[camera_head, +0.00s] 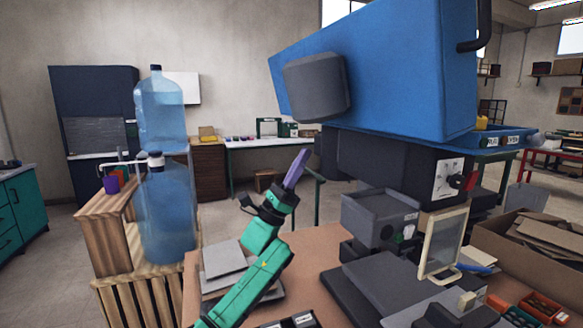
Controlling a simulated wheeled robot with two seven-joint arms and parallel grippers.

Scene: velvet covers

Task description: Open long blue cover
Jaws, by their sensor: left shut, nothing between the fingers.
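The long blue cover (390,75) fills the upper right of the head view, on top of a dark machine (375,160). A grey block (316,86) sticks out from its left end and a dark handle (477,28) shows at its upper right. I cannot tell whether the cover is lifted at all. My left gripper (297,168), with purple fingers on a green arm, is shut and empty. It points up, below and a little left of the grey block, and appears apart from the cover. My right gripper is not in view.
A wooden stand (112,248) with large blue water bottles (168,210) is at the left. The workbench (315,245) holds grey plates (226,262), a framed panel (443,243) and a cardboard box (520,255). Open floor lies behind the stand.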

